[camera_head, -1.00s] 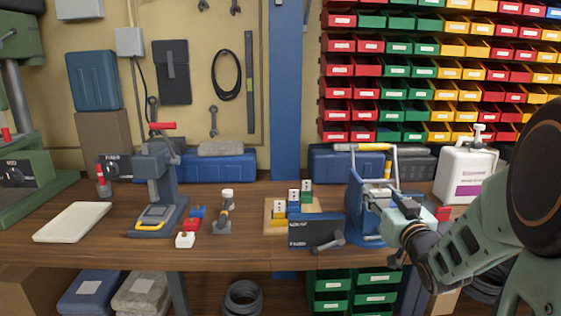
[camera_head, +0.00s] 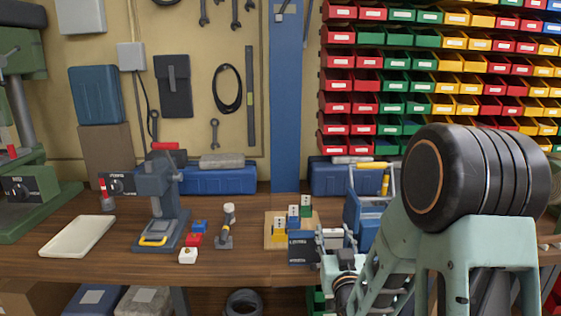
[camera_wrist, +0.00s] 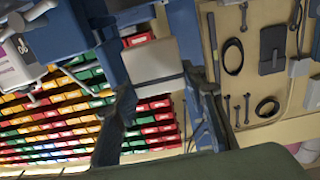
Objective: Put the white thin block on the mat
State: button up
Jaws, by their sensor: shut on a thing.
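My gripper (camera_head: 336,246) is over the bench just right of the wooden board, in front of the blue tool carrier. It is shut on the white thin block (camera_wrist: 154,98), which sits between the dark fingers in the wrist view. In the head view the block shows as a small pale piece (camera_head: 333,236) at the fingers, partly hidden. A dark panel (camera_head: 301,247) stands close left of the gripper. No thing is clearly the mat; a cream flat slab with a rim (camera_head: 78,236) lies at the far left of the bench.
A wooden board (camera_head: 271,232) carries upright coloured blocks with white faces. The blue tool carrier (camera_head: 361,215) stands behind my gripper. My arm hides the bench's right side.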

aim_at(331, 230)
notch_tip(331, 230, up, 14)
jog(key=p, duration=1.3)
jog(key=shift+r, duration=0.25)
jog(key=shift+a, duration=0.25)
